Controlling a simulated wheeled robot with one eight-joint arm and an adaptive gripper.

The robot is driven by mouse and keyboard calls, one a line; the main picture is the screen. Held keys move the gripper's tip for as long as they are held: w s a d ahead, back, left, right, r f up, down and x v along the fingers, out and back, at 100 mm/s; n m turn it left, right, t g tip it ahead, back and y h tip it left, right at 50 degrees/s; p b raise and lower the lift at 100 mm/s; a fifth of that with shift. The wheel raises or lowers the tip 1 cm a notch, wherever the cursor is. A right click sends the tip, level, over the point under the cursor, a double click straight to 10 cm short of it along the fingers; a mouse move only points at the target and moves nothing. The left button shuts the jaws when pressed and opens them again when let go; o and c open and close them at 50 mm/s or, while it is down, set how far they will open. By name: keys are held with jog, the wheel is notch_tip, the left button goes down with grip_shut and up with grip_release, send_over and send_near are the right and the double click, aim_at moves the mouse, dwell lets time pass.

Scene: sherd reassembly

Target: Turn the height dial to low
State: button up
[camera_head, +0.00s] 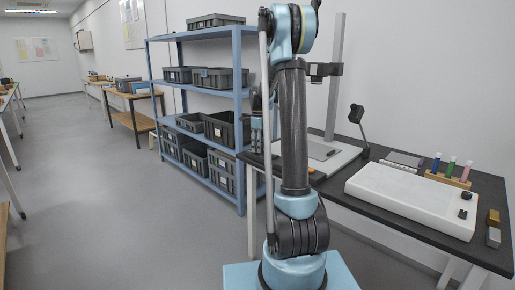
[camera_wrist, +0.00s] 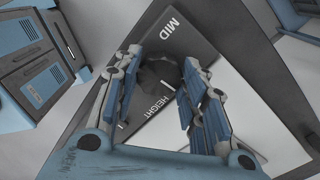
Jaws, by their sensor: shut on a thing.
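The height dial (camera_wrist: 157,76) is a dark round knob on a dark plate in the wrist view. The word HEIGHT is printed on one side of it and MID on the other; no LOW label is in view. My gripper (camera_wrist: 162,62) is shut on the dial, one blue-padded finger on each side. A short white mark shows near the dial's edge, but I cannot tell surely which setting it points to. In the head view my arm hides the dial and most of the gripper.
The black table (camera_head: 415,232) holds a stand with a tall grey column (camera_head: 335,75), a long white box (camera_head: 405,195) with dark knobs, a wooden rack (camera_head: 447,180) of coloured tubes and small blocks. A blue shelf (camera_head: 240,70) with grey bins stands behind left. The floor at left is clear.

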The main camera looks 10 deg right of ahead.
jog(key=shift+s, duration=0.1)
dwell(0.4)
jog(key=o, duration=1.1)
jog(key=shift+c, duration=0.2)
jog(key=shift+r, duration=0.1)
notch_tip(320, 180, up, 12)
